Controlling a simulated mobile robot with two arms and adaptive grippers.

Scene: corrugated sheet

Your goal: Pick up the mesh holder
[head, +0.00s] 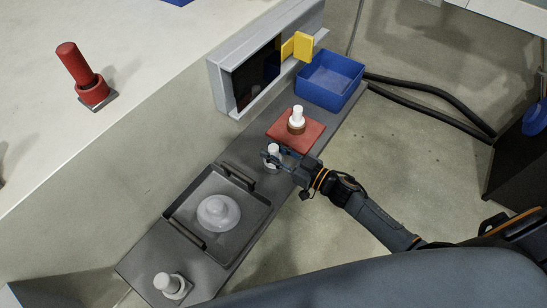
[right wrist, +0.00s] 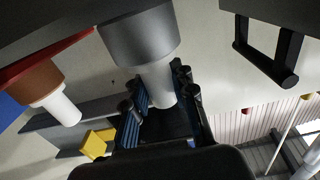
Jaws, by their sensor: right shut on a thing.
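The mesh holder, a grey cylindrical piece with a paler narrow stem (head: 273,149), is at the middle of the dark bench, between the red square pad and the black tray. In the right wrist view its wide grey body (right wrist: 140,38) shows, with the stem between my fingers. My right gripper (head: 276,156) is shut on the stem; its fingers (right wrist: 160,92) sit on either side of it. I cannot tell whether the holder's base touches the bench. My left gripper is not in view.
The black tray (head: 178,214) with two handles holds a pale round piece (head: 218,211). A brown-and-white piece (head: 297,121) stands on the red pad (head: 283,138). A blue bin (head: 330,82), a grey frame (head: 221,93) and another grey piece (head: 171,285) are around.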

